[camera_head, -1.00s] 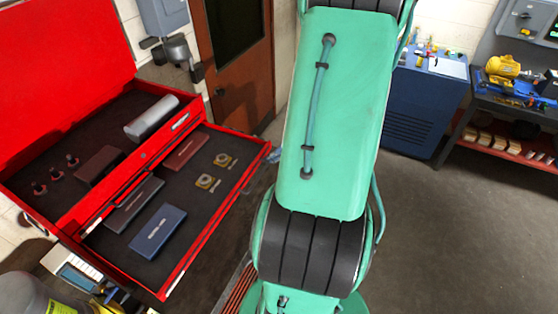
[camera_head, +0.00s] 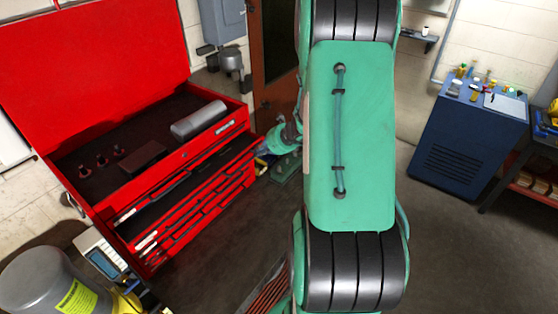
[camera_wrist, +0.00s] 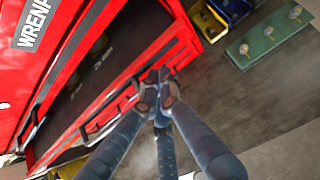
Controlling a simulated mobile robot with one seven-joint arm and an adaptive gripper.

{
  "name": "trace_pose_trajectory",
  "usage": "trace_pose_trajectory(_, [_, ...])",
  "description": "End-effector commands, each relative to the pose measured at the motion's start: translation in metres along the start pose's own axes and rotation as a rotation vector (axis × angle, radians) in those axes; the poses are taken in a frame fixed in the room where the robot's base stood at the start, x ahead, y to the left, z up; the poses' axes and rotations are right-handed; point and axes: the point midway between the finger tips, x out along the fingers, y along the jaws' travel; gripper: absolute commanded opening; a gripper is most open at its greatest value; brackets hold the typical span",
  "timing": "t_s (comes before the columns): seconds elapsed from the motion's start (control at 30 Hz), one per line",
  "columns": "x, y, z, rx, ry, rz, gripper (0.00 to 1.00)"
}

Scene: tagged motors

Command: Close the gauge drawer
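The gauge drawer (camera_head: 165,211) is in the red tool chest (camera_head: 165,165) at the left of the head view. It is partly out, with a narrow dark strip of its interior showing. In the wrist view the drawer (camera_wrist: 128,38) shows its dark lining and dim gauge-like pieces in shadow. My gripper (camera_head: 279,143) is at the right end of the drawer front, partly hidden by my arm. In the wrist view my gripper (camera_wrist: 162,88) has its fingertips close together, at the drawer's red front edge. It holds nothing that I can see; contact is hard to tell.
The chest's raised lid (camera_head: 95,60) and open top tray, with a grey case (camera_head: 198,120), are above the drawer. A grey canister (camera_head: 45,280) stands at the lower left. A green plate with knobs (camera_wrist: 268,42) lies beyond the gripper.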

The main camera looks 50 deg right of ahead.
Motion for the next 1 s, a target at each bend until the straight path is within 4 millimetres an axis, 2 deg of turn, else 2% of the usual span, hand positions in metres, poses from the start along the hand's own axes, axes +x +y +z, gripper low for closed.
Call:
trace_pose_trajectory(0.03, [0.011,0.001,0.01,-0.004,-0.001,0.003,0.0])
trace_pose_trajectory(0.2, [0.038,0.001,0.037,-0.002,-0.001,0.002,0.0])
trace_pose_trajectory(0.4, [0.057,0.0,0.056,-0.002,0.0,0.001,0.0])
trace_pose_trajectory(0.6, [0.064,0.0,0.064,0.0,0.0,0.0,0.0])
trace_pose_trajectory(1.0, [0.064,-0.001,0.064,0.0,-0.001,0.0,0.0])
